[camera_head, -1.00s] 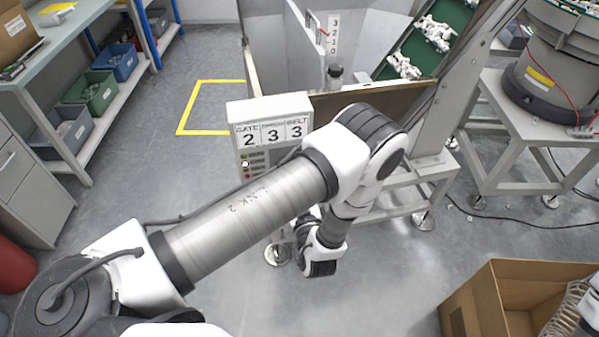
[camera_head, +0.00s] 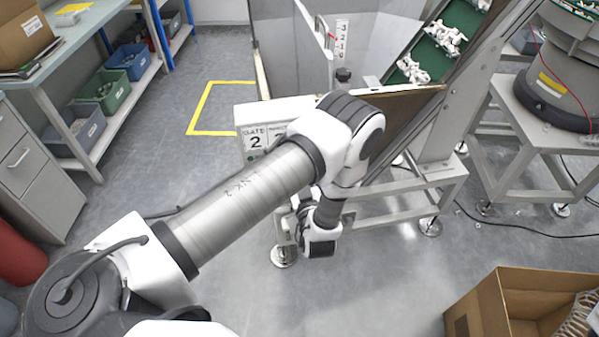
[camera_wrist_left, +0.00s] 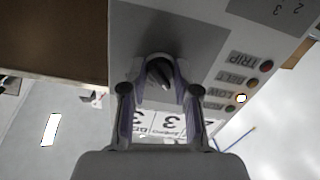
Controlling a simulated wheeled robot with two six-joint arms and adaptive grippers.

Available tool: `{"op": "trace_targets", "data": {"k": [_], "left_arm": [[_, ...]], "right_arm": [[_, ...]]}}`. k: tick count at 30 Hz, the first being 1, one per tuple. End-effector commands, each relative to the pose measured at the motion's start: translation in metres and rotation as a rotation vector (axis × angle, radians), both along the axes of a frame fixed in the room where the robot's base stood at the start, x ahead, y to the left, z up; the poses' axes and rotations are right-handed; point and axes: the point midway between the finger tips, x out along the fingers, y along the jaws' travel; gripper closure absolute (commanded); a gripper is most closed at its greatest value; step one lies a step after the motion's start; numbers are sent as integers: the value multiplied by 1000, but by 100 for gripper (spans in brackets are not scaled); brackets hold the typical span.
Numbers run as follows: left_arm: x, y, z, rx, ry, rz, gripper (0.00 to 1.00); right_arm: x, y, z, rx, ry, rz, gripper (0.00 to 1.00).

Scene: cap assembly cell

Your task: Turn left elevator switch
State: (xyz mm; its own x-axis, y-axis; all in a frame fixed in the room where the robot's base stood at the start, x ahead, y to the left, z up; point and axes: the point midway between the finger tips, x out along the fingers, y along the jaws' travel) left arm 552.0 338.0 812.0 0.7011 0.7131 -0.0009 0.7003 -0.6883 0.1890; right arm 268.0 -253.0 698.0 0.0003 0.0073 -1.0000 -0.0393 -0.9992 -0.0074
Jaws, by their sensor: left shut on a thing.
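The control box of the elevator (camera_head: 262,116) stands in front of the hopper, with a "GATE 2" display showing; my left arm covers most of its front. In the left wrist view, the dark switch knob (camera_wrist_left: 160,72) sits on the grey panel (camera_wrist_left: 195,30). My left gripper (camera_wrist_left: 160,88) has its two fingers closed in around the knob, one on each side. In the head view, the gripper's fingers and the knob are hidden behind my arm. My right gripper is not in view.
The hopper and inclined green conveyor (camera_head: 430,55) with white parts stand behind. A cardboard box (camera_head: 500,310) is at lower right. A shelf with bins (camera_head: 105,90) is at left. Floor between is clear.

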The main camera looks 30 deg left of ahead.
Motion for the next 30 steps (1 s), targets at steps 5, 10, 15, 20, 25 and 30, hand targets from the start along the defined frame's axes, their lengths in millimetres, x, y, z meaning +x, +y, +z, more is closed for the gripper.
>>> {"op": "trace_targets", "data": {"k": [5, 10, 15, 20, 25, 30], "left_arm": [[1, 0, 0, 25, 23, 0, 100], [0, 0, 0, 82, 79, 0, 100], [0, 1, 0, 170, 169, 1, 100], [0, 1, -1, 272, 273, 1, 100], [0, 1, 0, 386, 389, 1, 100], [0, 1, 0, 500, 503, 1, 100]], "right_arm": [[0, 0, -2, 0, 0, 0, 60], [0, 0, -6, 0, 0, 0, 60], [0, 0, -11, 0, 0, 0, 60], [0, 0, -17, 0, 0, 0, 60], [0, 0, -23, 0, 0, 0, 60], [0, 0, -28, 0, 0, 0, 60]]}}
